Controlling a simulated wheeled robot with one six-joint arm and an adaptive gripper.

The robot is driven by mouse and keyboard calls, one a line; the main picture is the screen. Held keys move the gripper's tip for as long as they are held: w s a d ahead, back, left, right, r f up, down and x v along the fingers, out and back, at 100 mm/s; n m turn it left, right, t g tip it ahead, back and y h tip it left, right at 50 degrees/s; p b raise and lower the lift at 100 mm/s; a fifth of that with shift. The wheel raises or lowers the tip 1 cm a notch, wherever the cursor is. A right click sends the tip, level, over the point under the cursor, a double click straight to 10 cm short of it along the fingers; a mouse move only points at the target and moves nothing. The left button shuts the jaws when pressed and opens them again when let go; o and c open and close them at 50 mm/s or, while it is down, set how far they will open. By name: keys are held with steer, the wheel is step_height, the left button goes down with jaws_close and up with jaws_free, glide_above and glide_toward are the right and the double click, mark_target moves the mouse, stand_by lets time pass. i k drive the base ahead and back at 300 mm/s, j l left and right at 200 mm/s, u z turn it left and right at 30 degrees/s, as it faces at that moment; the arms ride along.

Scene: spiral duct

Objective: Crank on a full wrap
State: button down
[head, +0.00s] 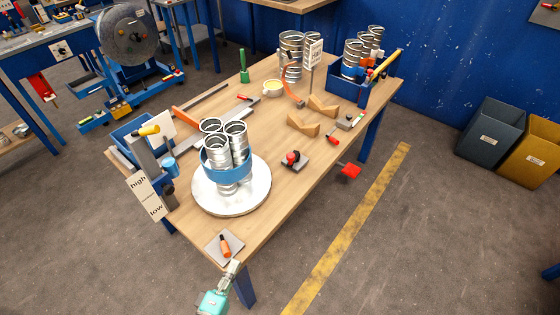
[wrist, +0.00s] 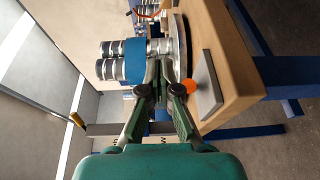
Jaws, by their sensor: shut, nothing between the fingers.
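Several silvery spiral duct pieces (head: 240,139) stand upright in a cluster on a round white turntable (head: 232,204) at the table's near end. A blue band (head: 228,171) goes around their lower part; its far side is hidden. An orange-handled piece (head: 225,246) sits on a grey plate (head: 217,252) at the table's near corner. My gripper (head: 235,268) is shut and empty, just off that corner and near the plate. In the wrist view the gripper (wrist: 164,66) points toward the ducts (wrist: 110,60) and blue band (wrist: 135,60), with the orange handle (wrist: 189,86) beside its fingers.
A post with a yellow handle (head: 149,130) and a high-low sign (head: 147,196) stand left of the turntable. A red-knobbed block (head: 292,159), wooden cradles (head: 303,125) and a blue bin of ducts (head: 372,90) lie farther along the table.

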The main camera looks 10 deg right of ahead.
mark_target(292, 158)
steer(key=i+l, duration=0.75)
steer(key=i, duration=0.1)
